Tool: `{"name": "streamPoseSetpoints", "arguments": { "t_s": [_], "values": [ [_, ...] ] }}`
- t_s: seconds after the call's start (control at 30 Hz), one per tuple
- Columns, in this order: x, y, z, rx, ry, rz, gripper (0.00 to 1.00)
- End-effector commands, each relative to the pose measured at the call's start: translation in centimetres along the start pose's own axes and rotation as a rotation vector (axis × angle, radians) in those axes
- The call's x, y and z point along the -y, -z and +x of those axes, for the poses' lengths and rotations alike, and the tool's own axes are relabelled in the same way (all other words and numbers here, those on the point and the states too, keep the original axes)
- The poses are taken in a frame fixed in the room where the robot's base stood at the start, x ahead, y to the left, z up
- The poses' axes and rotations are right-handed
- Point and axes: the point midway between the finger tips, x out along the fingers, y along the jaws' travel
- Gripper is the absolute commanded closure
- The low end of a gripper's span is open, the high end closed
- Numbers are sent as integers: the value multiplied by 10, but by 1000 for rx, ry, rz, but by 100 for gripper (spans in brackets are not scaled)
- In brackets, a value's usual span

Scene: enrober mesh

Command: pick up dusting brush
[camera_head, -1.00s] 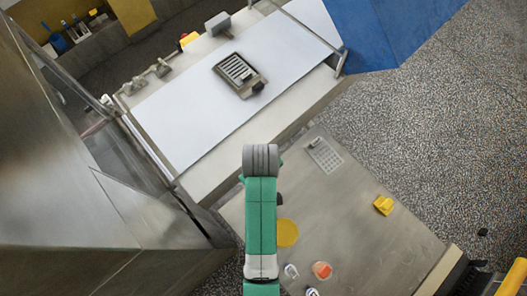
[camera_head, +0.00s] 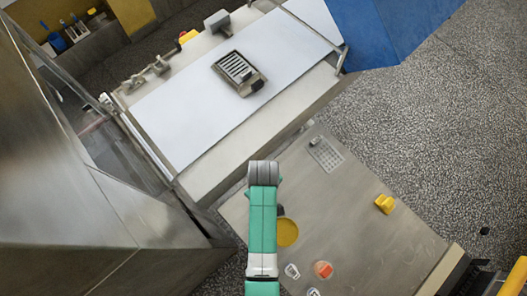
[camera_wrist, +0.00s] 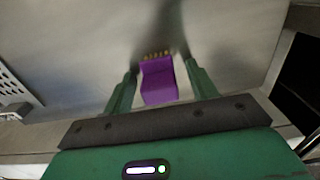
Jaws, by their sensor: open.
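The dusting brush (camera_wrist: 158,82) shows in the wrist view as a purple block with a short row of tan bristle tufts at its far end. It lies on a grey metal surface. My gripper (camera_wrist: 160,68) is open, with one green finger on each side of the brush. Gaps show between the brush and both fingers. I cannot tell how high the fingertips are above the surface. In the head view I cannot make out the brush or my fingers; my green arm covers part of the steel table (camera_head: 365,225).
A perforated plate (camera_head: 325,154) lies at the table's far end. A yellow block (camera_head: 385,204), a yellow disc (camera_head: 288,233) and an orange-topped item (camera_head: 323,270) are on the table. Beyond is a white belt (camera_head: 195,115) carrying a slotted metal tray (camera_head: 239,72).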

Motion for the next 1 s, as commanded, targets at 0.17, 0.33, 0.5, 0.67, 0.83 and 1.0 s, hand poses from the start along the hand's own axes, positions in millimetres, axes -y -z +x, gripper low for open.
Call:
{"name": "streamPoseSetpoints", "arguments": {
  "t_s": [0.17, 0.33, 0.5, 0.67, 0.83, 1.0],
  "values": [
    [0, 0, 0, 0, 0, 0, 46],
    [0, 0, 0, 0, 0, 1, 79],
    [0, 0, -1, 0, 0, 1, 94],
    [0, 0, -2, 0, 0, 1, 94],
    [0, 0, -14, -1, -2, 1, 94],
    [-1, 0, -39, -2, -2, 1, 94]
  ]
}}
